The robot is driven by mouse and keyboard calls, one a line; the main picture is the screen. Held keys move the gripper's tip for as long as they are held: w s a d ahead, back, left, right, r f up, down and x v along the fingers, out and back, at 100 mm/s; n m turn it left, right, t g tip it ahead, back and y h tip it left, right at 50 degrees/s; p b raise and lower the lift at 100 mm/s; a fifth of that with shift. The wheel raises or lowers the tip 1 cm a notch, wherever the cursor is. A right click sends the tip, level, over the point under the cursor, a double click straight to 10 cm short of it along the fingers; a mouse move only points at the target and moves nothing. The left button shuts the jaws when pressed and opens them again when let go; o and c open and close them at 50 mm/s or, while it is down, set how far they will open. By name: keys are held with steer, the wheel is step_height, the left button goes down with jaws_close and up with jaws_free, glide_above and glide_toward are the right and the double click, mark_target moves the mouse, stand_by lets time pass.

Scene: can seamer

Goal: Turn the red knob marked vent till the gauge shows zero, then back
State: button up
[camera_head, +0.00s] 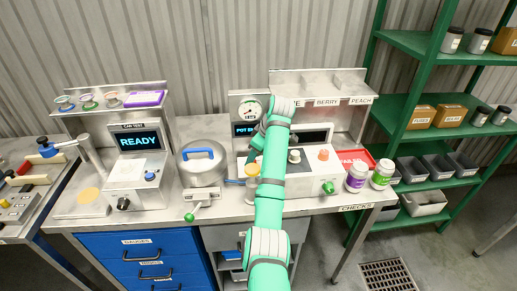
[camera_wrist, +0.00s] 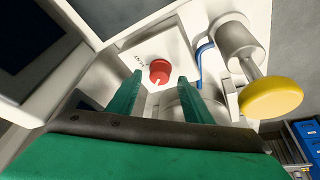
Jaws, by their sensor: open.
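The red knob (camera_wrist: 159,71) sits on a pale panel in the wrist view, with small dark lettering beside it that is hard to read. A light mark shows on the knob's lower edge. My gripper (camera_wrist: 158,80) is open, its two green fingers to either side and short of the knob, with nothing between them. In the head view my gripper (camera_head: 257,150) is at the machine's front, and my arm hides the knob there. The round gauge (camera_head: 250,110) stands above a display reading "POT E…"; its needle is too small to read.
A yellow-capped lever (camera_wrist: 270,98) and a blue tube (camera_wrist: 203,58) are close right of my fingers. A steel pot with a blue handle (camera_head: 199,153) stands left of the arm. Two lidded jars (camera_head: 357,175) and a red tray (camera_head: 352,158) are at the right.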

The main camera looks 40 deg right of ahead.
steer(key=v, duration=0.9)
stand_by(0.3)
steer(key=shift+w, duration=0.1)
stand_by(0.3)
